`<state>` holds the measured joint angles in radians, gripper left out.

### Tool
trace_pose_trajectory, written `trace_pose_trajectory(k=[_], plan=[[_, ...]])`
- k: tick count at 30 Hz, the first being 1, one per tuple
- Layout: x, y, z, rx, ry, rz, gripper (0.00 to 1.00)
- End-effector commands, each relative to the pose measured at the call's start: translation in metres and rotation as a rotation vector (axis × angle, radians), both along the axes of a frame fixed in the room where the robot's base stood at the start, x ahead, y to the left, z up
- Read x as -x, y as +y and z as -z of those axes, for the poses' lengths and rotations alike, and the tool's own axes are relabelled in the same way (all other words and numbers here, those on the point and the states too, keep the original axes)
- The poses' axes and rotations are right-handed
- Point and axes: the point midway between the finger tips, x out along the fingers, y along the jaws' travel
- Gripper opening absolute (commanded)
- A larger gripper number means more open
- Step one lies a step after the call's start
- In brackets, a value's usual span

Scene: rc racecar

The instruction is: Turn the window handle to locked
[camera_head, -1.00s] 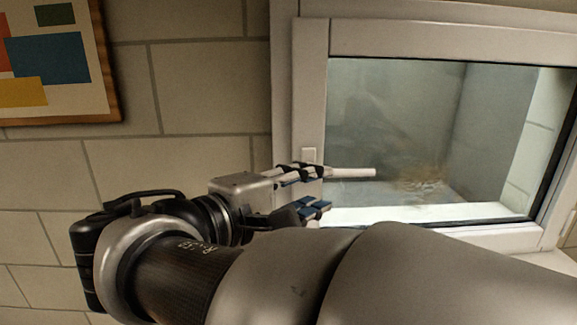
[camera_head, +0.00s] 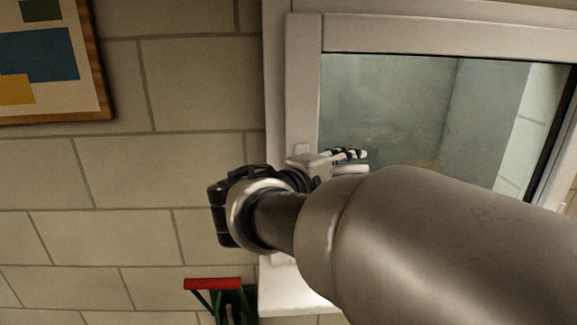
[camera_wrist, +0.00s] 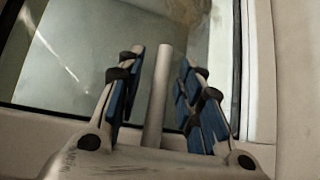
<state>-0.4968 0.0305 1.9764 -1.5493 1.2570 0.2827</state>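The window handle (camera_head: 350,169) is a pale bar that points right from its plate on the left side of the white window frame. My gripper (camera_head: 352,155) is at the handle, and my arm hides part of both. In the wrist view the handle (camera_wrist: 158,95) stands between the two blue-padded fingers of my gripper (camera_wrist: 160,85). The fingers are apart, with a visible gap on each side of the bar. I cannot see any touch.
The window pane (camera_head: 390,110) is behind the handle, inside the white frame (camera_head: 303,85). A picture (camera_head: 50,60) hangs on the block wall at left. A red-and-green object (camera_head: 213,284) is at the bottom. A white sill (camera_head: 290,292) juts out below the window.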

Motion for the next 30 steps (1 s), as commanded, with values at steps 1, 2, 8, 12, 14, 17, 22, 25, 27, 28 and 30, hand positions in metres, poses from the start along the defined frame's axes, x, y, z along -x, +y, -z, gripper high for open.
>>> trace_pose_trajectory(k=[1, 2, 8, 12, 14, 17, 22, 25, 27, 28, 30], plan=[[0.0001, 0.0002, 0.0, 0.0, 0.0, 0.0, 0.34], [0.0001, 0.0002, 0.0, 0.0, 0.0, 0.0, 0.34], [0.0003, 0.0003, -0.0002, 0.0, 0.0, 0.0, 0.22], [0.0003, 0.0004, -0.0003, 0.0, 0.0, 0.0, 0.12], [0.0004, 0.0004, -0.0003, 0.0, 0.0, 0.0, 0.09], [0.0004, 0.0004, -0.0003, 0.0, 0.0, 0.0, 0.02], [0.0004, 0.0004, -0.0004, 0.0, 0.0, 0.0, 0.0], [0.0004, 0.0004, -0.0004, 0.0, 0.0, 0.0, 0.0], [0.0004, 0.0004, -0.0004, 0.0, 0.0, 0.0, 0.0], [0.0004, 0.0004, -0.0004, 0.0, 0.0, 0.0, 0.0], [0.0004, 0.0004, -0.0004, 0.0, 0.0, 0.0, 0.0]])
